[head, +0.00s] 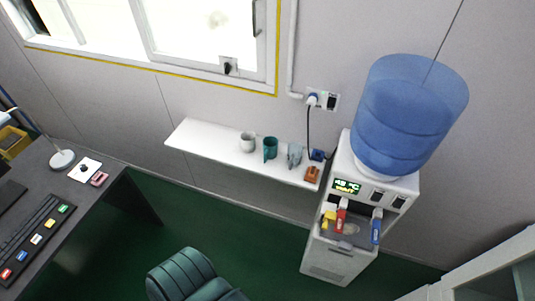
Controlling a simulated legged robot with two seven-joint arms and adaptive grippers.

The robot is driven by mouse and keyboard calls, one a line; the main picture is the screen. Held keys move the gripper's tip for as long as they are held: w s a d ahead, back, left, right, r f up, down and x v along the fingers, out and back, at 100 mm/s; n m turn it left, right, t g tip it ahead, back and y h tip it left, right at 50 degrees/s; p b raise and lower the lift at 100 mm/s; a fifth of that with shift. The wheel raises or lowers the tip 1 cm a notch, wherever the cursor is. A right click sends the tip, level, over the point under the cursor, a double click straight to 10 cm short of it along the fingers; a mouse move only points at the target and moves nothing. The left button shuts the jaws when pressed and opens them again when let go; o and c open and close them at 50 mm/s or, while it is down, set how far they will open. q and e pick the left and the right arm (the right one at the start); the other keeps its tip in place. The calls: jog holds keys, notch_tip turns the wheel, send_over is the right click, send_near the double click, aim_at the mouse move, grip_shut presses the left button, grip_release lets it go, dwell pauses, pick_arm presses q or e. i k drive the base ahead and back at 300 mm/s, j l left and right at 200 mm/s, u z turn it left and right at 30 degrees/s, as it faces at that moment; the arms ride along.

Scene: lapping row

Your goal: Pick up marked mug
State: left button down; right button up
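A white shelf (205,141) on the wall holds a row of mugs. A pale grey-white mug (247,142) stands on the left, a teal mug (270,148) stands just right of it, and a grey-blue mug or similar vessel (294,155) stands further right. At this size I cannot tell which of them carries a mark. Neither of my grippers shows in the head view.
An orange-brown item (312,174) and a small blue item (317,155) sit at the shelf's right end. A water dispenser (335,257) with a blue bottle (412,115) stands beside it. A green chair (188,275) and dark desk (100,200) stand in front and left.

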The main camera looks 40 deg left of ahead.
aim_at(294, 155)
jog(key=u, duration=1.15)
